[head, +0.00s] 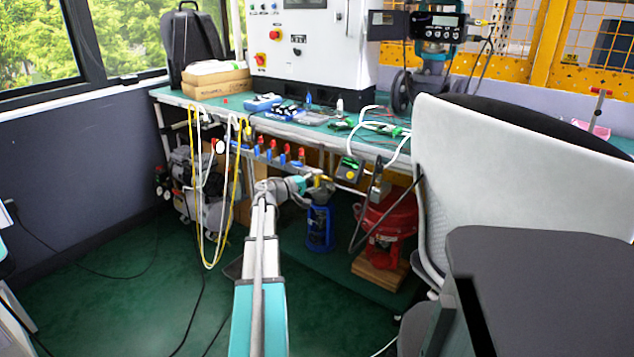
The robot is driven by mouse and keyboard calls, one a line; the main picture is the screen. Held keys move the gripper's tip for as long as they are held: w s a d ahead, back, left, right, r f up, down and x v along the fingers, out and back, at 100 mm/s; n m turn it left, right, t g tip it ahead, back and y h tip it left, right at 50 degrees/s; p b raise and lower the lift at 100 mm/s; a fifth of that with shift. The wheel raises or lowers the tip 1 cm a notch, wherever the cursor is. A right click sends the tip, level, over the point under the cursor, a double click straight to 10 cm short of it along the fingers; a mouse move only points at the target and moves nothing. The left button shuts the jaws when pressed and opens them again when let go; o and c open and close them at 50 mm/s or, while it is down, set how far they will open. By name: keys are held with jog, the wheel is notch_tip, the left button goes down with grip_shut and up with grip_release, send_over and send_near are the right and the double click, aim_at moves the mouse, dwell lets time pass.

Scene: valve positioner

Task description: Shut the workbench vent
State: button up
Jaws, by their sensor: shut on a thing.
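My arm reaches forward from the bottom of the head view to below the workbench's front edge. My gripper (313,187) is small in the picture, and its fingers close around a small yellow part (322,181), which looks like a handle. The fingers hide some of this part, so its exact angle cannot be told. A row of valves with red handles (272,147) and blue bodies runs under the bench edge, to the left of and above my gripper. I cannot tell for sure from the picture which fitting is the vent.
The workbench (225,105) carries a white control cabinet (310,45) and loose tools. A blue canister (320,229) stands under my gripper, with a red machine (388,222) to its right. Yellow and white hoses (207,235) hang at left. A chair (520,165) blocks the right.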

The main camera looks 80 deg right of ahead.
jog(key=shift+n+b, duration=0.35)
jog(key=shift+n, duration=0.25)
jog(key=o, duration=1.1)
jog(key=shift+w, duration=0.1)
jog(key=shift+f+v, duration=0.2)
jog(key=shift+v, duration=5.75)
